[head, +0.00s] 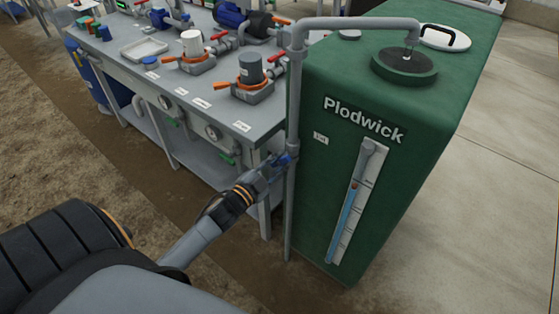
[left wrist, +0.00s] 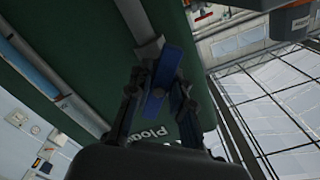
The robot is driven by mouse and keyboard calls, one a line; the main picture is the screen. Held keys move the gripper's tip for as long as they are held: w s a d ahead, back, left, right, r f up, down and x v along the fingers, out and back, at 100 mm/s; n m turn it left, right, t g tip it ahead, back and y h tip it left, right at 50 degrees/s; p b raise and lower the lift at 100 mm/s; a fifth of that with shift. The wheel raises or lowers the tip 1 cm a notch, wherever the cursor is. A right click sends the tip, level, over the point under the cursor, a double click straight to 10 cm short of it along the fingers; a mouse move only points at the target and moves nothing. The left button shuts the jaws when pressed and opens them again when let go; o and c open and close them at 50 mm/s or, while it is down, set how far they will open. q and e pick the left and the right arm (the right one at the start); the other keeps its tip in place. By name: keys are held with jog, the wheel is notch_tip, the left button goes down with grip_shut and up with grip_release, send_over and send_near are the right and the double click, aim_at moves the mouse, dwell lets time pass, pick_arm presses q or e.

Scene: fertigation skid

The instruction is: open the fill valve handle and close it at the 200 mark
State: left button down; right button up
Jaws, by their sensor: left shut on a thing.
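The fill valve handle (head: 285,159) is a small blue lever on the grey vertical pipe (head: 293,110) at the green tank's left edge. My left gripper (head: 276,168) is shut on it; in the left wrist view the blue handle (left wrist: 164,68) sits between the two fingers (left wrist: 158,98). Whether the handle lies along or across the pipe is hard to tell. The level gauge (head: 358,200) on the tank front has a blue column reaching about an orange marker (head: 354,184). Its mark numbers are too small to read. My right gripper is not in view.
The green tank (head: 420,130), labelled Plodwick, stands right of the pipe. A grey bench (head: 222,112) with pumps, orange-handled valves and a white tray (head: 144,49) stands to the left. Bare concrete floor (head: 480,220) lies to the right.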

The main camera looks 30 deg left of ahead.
pick_arm(q)
jog(key=m, duration=0.4)
jog(key=shift+m, duration=0.3)
jog(key=m, duration=0.5)
jog(key=shift+r, duration=0.1)
dwell(0.4)
jog(key=c, duration=1.3)
grip_release()
jog(key=s, duration=0.8)
jog(key=s+a, duration=0.1)
jog(key=s, duration=0.3)
